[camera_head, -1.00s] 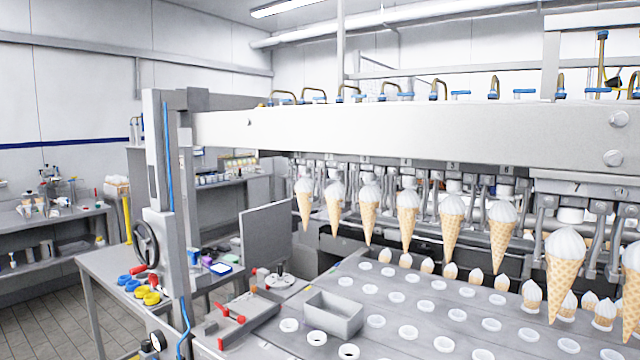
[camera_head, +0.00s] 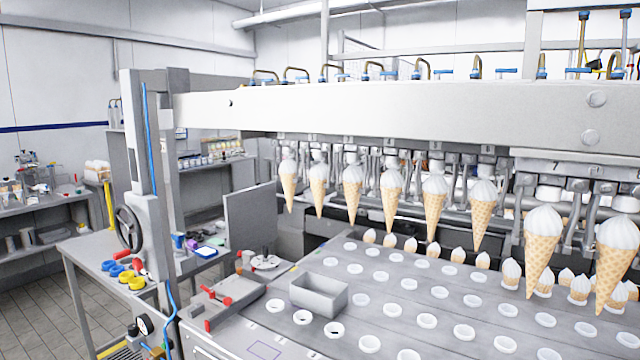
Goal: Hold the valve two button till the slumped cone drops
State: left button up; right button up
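A row of filled ice cream cones hangs from grippers under the machine's long white beam (camera_head: 400,118). The far cone (camera_head: 289,188) hangs at the left end, and a large near cone (camera_head: 542,250) hangs toward the right. All the hanging cones look upright; I cannot tell which one is slumped. Small number plates mark the stations along the beam, too small to read surely. The valve two button cannot be made out. Neither of my grippers is in view.
Below the cones, a conveyor plate (camera_head: 385,297) has rows of round holes, with cones in the back rows. An open grey metal box (camera_head: 319,293) and a red-handled fixture (camera_head: 215,300) sit at its left end. A handwheel (camera_head: 128,228) and side table (camera_head: 85,250) stand left. Tiled floor shows at lower left.

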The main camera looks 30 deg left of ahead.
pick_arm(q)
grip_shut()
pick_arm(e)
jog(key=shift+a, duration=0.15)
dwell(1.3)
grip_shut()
